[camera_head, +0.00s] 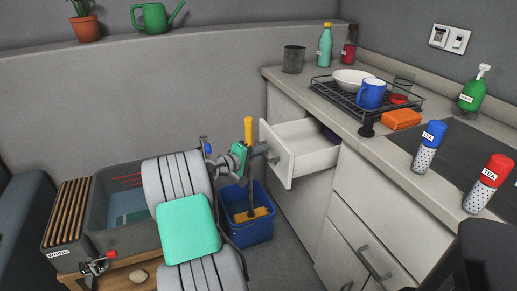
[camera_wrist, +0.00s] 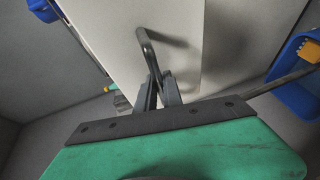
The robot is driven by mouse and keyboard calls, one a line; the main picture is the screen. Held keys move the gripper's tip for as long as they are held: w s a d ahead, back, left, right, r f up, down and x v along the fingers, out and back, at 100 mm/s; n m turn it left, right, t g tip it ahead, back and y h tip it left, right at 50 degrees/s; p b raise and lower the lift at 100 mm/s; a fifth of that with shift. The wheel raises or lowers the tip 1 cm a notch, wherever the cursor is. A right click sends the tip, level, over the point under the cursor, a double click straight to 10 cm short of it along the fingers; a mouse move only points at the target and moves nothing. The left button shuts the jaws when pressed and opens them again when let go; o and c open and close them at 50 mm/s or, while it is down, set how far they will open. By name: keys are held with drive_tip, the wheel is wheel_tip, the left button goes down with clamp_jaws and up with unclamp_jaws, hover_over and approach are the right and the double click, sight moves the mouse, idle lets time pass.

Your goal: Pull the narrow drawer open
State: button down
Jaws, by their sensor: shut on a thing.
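The narrow drawer (camera_head: 310,165) stands well out from the light counter, and its open inside shows in the head view. A dark purple thing is partly seen at its back. My gripper (camera_head: 268,154) is at the outer face of the drawer front, reaching in from the left. In the wrist view, the drawer front (camera_wrist: 187,35) carries a dark bar handle (camera_wrist: 147,47). My gripper's fingers (camera_wrist: 160,84) are shut on the lower end of this handle. The exact contact is partly hidden by the fingers.
A blue bucket (camera_head: 239,227) with a yellow-handled tool stands on the floor below my gripper. A grey crate (camera_head: 95,215) and a slatted box stand at left. The counter (camera_head: 350,122) bears a dish rack, an orange cloth and bottles.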

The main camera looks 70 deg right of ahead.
drive_tip(key=shift+w+a, duration=0.35)
drive_tip(key=c, duration=1.5)
unclamp_jaws()
drive_tip(key=p+v, duration=0.1)
drive_tip(key=v, duration=0.7)
drive_tip(key=shift+s, duration=0.1)
